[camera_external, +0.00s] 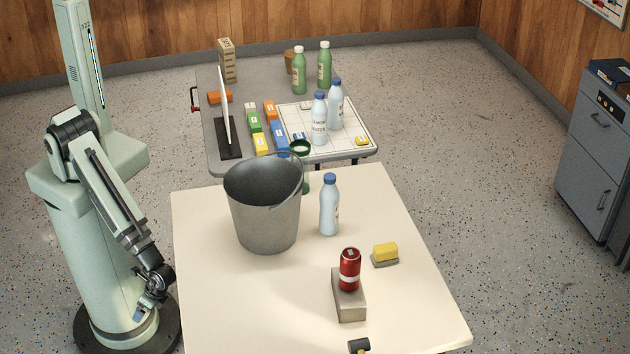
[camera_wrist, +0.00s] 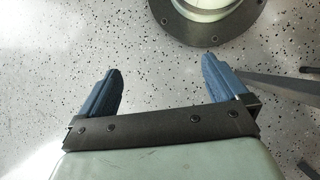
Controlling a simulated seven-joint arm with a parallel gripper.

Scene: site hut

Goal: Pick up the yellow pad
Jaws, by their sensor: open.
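A yellow pad (camera_external: 385,250) rests on a small grey block (camera_external: 384,262) on the right side of the near cream table (camera_external: 215,310). A smaller yellow item (camera_external: 362,141) lies at the right front corner of the far table. My gripper (camera_external: 146,305) hangs low beside my base, left of the near table and well away from both yellow things. In the wrist view my gripper (camera_wrist: 162,75) has its blue fingers wide apart, with only speckled floor between them. No yellow pad shows in the wrist view.
A tall grey bucket (camera_external: 264,212) stands between my arm and the yellow pad. A pale bottle (camera_external: 329,205), a red can (camera_external: 349,269) on a box (camera_external: 349,300), and a dark-headed tool (camera_external: 359,346) are nearby. The far table (camera_external: 209,120) is crowded.

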